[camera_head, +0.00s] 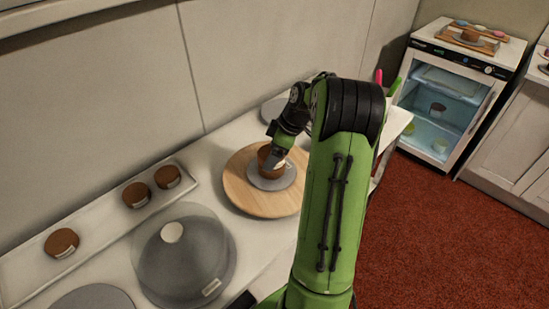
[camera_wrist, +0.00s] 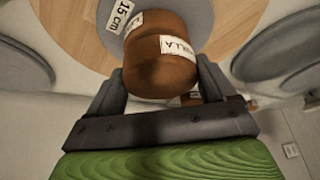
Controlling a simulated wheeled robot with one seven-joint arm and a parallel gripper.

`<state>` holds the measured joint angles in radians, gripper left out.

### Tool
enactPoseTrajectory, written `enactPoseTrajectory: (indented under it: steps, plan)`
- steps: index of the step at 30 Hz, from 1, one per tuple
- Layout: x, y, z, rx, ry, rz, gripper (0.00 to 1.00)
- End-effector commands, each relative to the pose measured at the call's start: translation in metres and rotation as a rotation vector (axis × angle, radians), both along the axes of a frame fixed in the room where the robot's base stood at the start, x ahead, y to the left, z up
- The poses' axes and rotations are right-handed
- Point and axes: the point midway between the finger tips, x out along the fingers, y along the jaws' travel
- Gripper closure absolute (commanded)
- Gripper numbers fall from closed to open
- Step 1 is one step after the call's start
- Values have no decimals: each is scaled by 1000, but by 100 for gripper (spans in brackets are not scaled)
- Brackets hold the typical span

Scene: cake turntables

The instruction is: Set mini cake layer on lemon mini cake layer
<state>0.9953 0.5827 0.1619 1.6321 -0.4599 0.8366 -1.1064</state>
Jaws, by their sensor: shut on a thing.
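The mini cake layer (camera_wrist: 160,75) is brown, with a white label that seems to end in "ILLA". My gripper (camera_wrist: 161,84) is shut on it, one finger at each side. In the wrist view a second brown layer, probably the lemon mini cake layer (camera_wrist: 150,17), shows just behind it, its label partly hidden. That layer sits on a grey disc (camera_wrist: 196,12) marked 15 cm. In the head view brown cake (camera_head: 266,163) is over the grey disc on the wooden turntable (camera_head: 240,190), with my gripper (camera_head: 273,162) at it. I cannot tell whether the two layers touch.
A white tray (camera_head: 100,228) along the wall holds three brown layers. A clear cloche (camera_head: 185,255) stands in front of the turntable's left side. A grey disc (camera_head: 92,298) lies at the front left. A glass-door fridge (camera_head: 447,95) with cakes inside stands at the back right.

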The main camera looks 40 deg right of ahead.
Motion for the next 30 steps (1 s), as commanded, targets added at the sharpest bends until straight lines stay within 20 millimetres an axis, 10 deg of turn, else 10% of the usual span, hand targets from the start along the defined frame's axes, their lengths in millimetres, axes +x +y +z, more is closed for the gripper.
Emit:
enactPoseTrajectory:
  steps: [11,12,15,23,30]
  plan:
    - [0,0,-10,-1,-1,0,46]
    - [0,0,-10,-1,-1,0,12]
    - [0,0,-9,-1,-1,0,0]
    - [0,-1,-4,-2,-1,-1,0]
    - [-17,-14,50,-5,-3,-4,0]
